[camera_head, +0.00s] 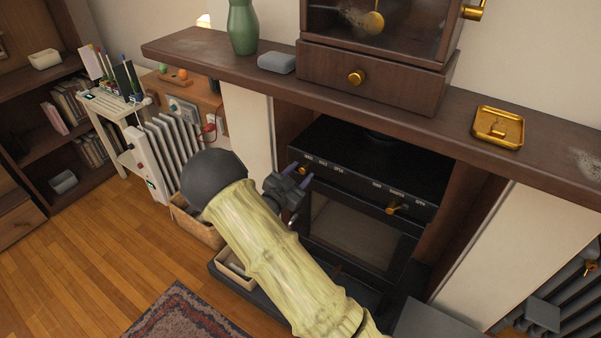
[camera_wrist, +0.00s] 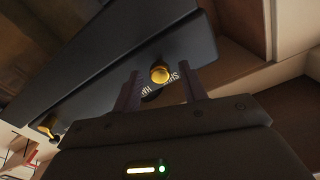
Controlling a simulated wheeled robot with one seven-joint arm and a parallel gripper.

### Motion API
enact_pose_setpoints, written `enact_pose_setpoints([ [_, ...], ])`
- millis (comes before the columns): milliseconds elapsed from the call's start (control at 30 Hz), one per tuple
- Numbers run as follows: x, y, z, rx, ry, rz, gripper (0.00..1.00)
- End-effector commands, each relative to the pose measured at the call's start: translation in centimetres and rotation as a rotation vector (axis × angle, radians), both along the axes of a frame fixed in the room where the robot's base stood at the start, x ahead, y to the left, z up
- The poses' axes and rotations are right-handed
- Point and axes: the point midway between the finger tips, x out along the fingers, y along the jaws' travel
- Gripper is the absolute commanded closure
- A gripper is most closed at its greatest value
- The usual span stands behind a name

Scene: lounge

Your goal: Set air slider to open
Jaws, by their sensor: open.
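The black stove (camera_head: 345,140) stands in the fireplace. Its front ledge carries a left scale reading shut, half, open, with a brass knob (camera_head: 303,170) near the shut end. In the wrist view this knob (camera_wrist: 160,74) shows between my gripper's fingertips, near the shut lettering. I take it as the air slider, though no name is readable. My gripper (camera_head: 297,176) is open, with one finger on each side of the knob; contact cannot be told. A second brass knob (camera_head: 395,208) sits under the right scale, and also shows in the wrist view (camera_wrist: 47,125).
The wooden mantel (camera_head: 225,50) overhangs the stove and bears a green vase (camera_head: 242,27), a clock case (camera_head: 370,80) and a brass tray (camera_head: 498,128). A white radiator (camera_head: 172,140) stands left. A wooden box (camera_head: 195,222) is on the floor beside the hearth.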

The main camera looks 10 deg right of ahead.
Motion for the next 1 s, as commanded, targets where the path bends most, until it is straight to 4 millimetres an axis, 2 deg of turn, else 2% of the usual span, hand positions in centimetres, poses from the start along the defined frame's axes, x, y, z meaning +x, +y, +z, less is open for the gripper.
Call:
enact_pose_setpoints([
  [367,0.7,-0.6,0.0,0.0,0.001,0.001,0.57],
  [467,0.7,-0.6,0.0,0.0,0.0,0.001,0.73],
  [600,0.6,-0.6,0.0,0.0,0.0,0.001,1.0],
  [833,0.5,-0.8,0.0,0.001,0.001,0.0,1.0],
  [1000,-0.2,-2.5,0.0,-0.001,0.0,-0.005,1.0],
])
